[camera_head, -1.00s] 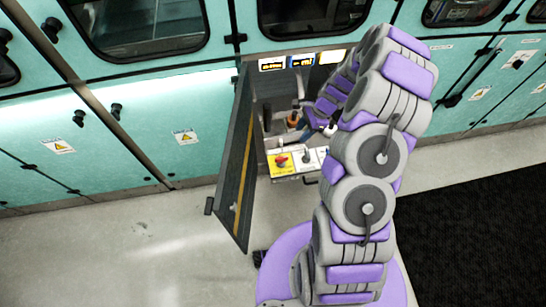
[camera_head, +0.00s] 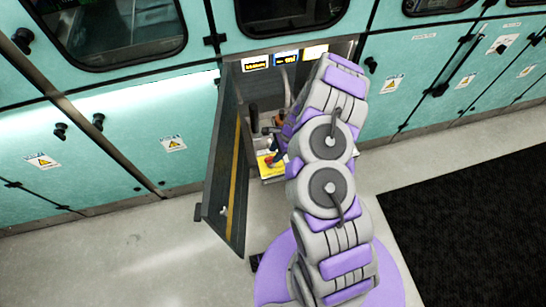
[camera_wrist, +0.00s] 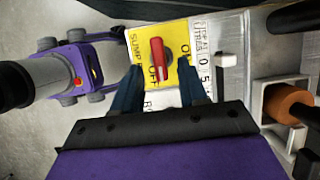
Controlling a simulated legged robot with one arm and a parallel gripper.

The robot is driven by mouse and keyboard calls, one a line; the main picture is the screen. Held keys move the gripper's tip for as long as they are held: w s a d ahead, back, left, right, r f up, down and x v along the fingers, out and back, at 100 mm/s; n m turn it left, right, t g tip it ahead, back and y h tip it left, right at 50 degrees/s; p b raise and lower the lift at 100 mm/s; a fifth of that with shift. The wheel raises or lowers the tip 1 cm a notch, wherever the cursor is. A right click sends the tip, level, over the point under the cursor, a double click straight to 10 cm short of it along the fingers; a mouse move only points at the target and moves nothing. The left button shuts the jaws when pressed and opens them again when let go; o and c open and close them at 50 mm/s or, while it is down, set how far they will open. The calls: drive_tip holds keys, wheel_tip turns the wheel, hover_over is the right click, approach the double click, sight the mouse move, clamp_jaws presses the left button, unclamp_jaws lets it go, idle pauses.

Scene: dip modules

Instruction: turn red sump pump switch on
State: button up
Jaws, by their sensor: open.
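The red sump pump switch (camera_wrist: 159,59) sits on a yellow plate (camera_wrist: 178,40) lettered "SUMP" and "OFF", with part of another word at the right. In the wrist view my gripper (camera_wrist: 160,75) is open, with one blue finger on each side of the switch's lower end. I cannot tell whether the fingers touch it. In the head view the yellow plate (camera_head: 266,169) and red switch (camera_head: 269,160) show low in the open cabinet, partly hidden by my arm. My gripper's tip is mostly hidden there.
An open dark cabinet door (camera_head: 226,165) stands just left of the panel. A white lever (camera_wrist: 226,61) beside a litre scale is right of the switch. An orange-brown cylinder (camera_wrist: 288,104) in a white bracket lies further right. Open floor (camera_head: 130,255) is at the left.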

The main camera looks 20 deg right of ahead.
sight(271, 157)
drive_tip(key=shift+x, duration=1.15)
drive_tip(key=shift+a+f+b, duration=0.3)
drive_tip(key=shift+a+f, duration=0.05)
drive_tip(key=shift+a, duration=0.05)
drive_tip(key=shift+d, duration=0.2)
clamp_jaws()
